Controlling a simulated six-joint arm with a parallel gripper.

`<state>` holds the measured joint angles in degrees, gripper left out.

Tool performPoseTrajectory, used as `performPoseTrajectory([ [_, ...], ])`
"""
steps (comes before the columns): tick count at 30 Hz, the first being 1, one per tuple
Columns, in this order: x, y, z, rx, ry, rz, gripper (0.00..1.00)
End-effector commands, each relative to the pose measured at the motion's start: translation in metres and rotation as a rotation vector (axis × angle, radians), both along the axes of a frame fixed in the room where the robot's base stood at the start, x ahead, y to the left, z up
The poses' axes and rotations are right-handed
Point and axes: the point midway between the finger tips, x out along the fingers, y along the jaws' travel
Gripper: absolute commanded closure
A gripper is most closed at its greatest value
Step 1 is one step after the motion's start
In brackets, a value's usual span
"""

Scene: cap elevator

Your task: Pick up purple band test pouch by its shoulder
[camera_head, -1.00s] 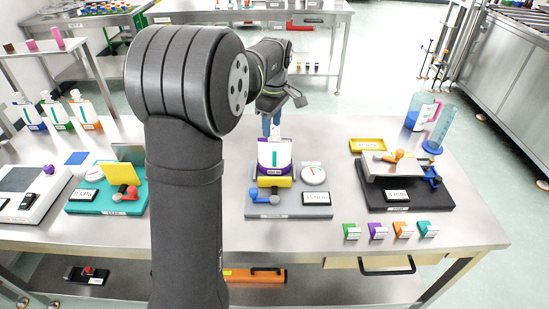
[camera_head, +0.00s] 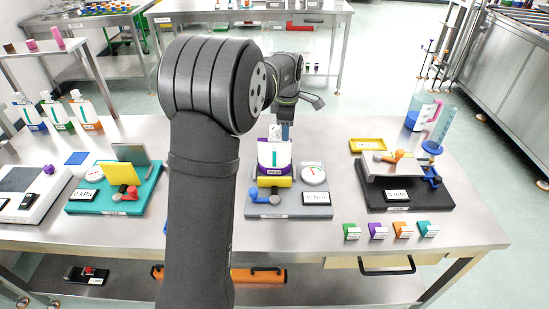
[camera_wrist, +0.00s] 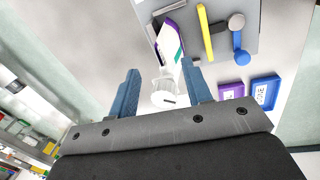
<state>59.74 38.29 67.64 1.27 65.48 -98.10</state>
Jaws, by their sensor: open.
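The purple band test pouch (camera_head: 273,154) is white with a purple band and a teal stripe. It stands upright on the grey fixture (camera_head: 258,207) behind a yellow bar (camera_head: 274,182). My gripper (camera_head: 287,131) is open and empty, just above and behind the pouch's right side. In the wrist view, the pouch (camera_wrist: 171,42) shows beyond my gripper (camera_wrist: 160,68), and its white spout and cap (camera_wrist: 163,92) appear between the two blue fingers. I cannot tell whether a finger touches it.
The fixture bears a round gauge (camera_head: 313,174), a blue-knobbed lever (camera_head: 263,196) and a label. A teal station (camera_head: 80,204) stands left, a black one (camera_head: 440,200) right. Several coloured tags (camera_head: 377,231) lie front right. Other pouches (camera_head: 82,111) stand at far left.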

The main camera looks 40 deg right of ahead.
Motion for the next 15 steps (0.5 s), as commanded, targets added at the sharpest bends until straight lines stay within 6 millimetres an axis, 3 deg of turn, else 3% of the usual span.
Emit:
performPoseTrajectory([
  [5, 0.001, 0.0, -0.011, -0.001, -0.001, 0.0, 0.55],
  [15, 0.009, 0.002, -0.056, 0.001, -0.001, 0.0, 0.55],
])
